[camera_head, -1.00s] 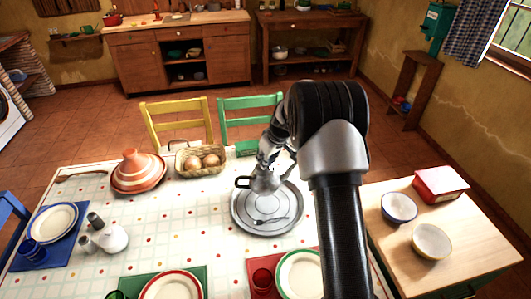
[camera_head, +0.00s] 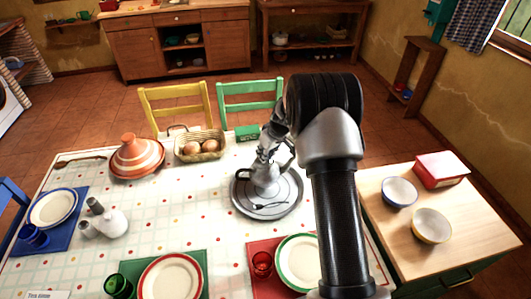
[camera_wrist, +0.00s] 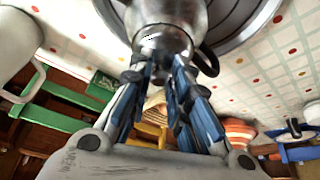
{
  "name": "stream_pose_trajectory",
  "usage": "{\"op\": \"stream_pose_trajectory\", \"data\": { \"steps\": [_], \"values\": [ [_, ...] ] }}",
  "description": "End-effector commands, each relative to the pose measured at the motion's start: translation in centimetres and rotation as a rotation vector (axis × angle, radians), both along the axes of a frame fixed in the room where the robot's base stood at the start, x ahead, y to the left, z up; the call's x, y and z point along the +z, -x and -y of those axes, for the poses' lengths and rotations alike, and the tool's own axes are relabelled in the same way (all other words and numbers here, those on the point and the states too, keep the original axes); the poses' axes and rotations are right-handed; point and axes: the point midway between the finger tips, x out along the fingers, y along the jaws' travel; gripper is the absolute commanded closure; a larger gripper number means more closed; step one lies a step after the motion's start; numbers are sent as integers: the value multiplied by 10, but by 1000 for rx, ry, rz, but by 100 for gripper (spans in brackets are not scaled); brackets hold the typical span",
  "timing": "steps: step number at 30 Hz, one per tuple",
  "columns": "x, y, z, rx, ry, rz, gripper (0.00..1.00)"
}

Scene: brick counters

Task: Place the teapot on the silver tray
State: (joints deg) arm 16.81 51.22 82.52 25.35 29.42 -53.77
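The silver teapot (camera_head: 265,177) with its dark handle on the left is over the silver tray (camera_head: 240,203), above its middle and far part. In the wrist view the teapot's metal body (camera_wrist: 168,15) is close to the fingers, with its black handle to the right. My gripper (camera_head: 268,155) comes from above; its fingers (camera_wrist: 163,68) close on the narrow top of the teapot. Whether the teapot's base touches the tray I cannot tell. A spoon (camera_head: 270,205) lies on the near part of the tray.
An egg basket (camera_head: 200,147) and a striped tagine (camera_head: 137,158) stand to the left. A green box (camera_head: 247,132) is behind the tray. Plates (camera_head: 297,262) and a red cup (camera_head: 262,263) are in front. Bowls (camera_head: 431,226) stand on the right counter.

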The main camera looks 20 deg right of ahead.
Motion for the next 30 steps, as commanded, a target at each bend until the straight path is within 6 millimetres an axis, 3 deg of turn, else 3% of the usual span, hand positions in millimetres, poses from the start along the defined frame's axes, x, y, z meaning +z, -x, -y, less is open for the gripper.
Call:
{"op": "stream_pose_trajectory", "data": {
  "steps": [6,18,30],
  "values": [
    [0,0,0,0,0,0,65],
    [5,0,0,0,0,0,65],
    [79,28,9,-2,1,3,65]
  ]
}}
